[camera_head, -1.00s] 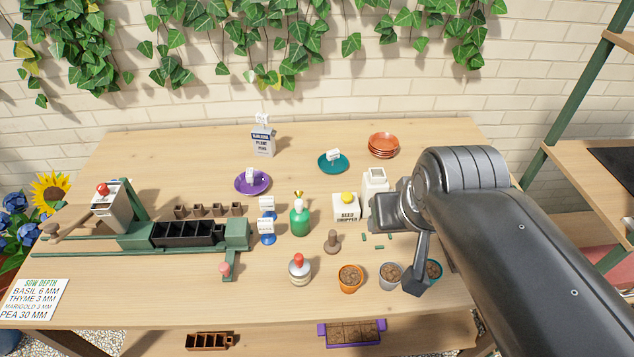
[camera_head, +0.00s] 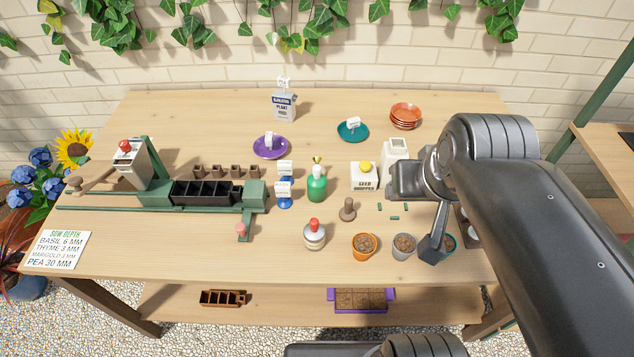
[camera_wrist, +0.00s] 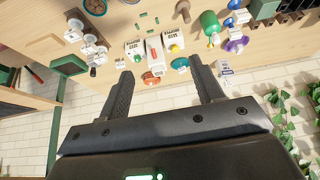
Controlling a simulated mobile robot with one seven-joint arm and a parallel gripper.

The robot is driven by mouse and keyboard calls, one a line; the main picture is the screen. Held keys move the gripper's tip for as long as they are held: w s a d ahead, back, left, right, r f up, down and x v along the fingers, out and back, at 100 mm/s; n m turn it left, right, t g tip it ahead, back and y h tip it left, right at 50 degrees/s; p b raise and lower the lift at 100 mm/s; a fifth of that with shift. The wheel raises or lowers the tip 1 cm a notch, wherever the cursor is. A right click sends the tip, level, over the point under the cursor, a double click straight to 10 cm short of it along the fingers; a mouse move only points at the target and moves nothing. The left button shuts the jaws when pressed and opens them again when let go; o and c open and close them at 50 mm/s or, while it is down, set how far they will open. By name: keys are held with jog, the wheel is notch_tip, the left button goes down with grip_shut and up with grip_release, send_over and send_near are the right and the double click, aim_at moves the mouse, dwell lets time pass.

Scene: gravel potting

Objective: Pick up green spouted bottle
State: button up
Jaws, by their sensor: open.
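The green spouted bottle (camera_head: 317,185) stands upright near the middle of the table, with a gold spout on top. In the wrist view, which looks upside down, the green bottle (camera_wrist: 210,21) is at the upper right, beyond and to the right of the fingers. My gripper (camera_wrist: 159,70) is open with nothing between its fingers. In the head view my arm reaches in from the right, and its end is over the right part of the table, to the right of the bottle. My fingertips are hard to make out there.
Two blue-based label stands (camera_head: 284,193) are just left of the bottle. The seed hopper box (camera_head: 364,177) is to its right, a brown dibber (camera_head: 348,209) and red-topped bottle (camera_head: 314,235) in front. Pots (camera_head: 364,245) line the front right. The purple saucer (camera_head: 258,149) is behind left.

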jog(key=shift+o, duration=1.3)
jog(key=shift+w, duration=0.1)
jog(key=m+g, duration=0.2)
jog(key=g, duration=0.4)
send_over(318, 168)
notch_tip(318, 168, down, 15)
jog(key=shift+r, duration=0.2)
notch_tip(318, 168, down, 5)
jog(key=shift+f, duration=0.2)
jog(key=shift+w+a+f, duration=0.1)
jog(key=shift+w+f, duration=0.05)
jog(key=shift+f, duration=1.25)
jog(key=shift+w+a+f, duration=0.1)
jog(key=shift+w+f, duration=0.05)
jog(key=shift+f, duration=1.2)
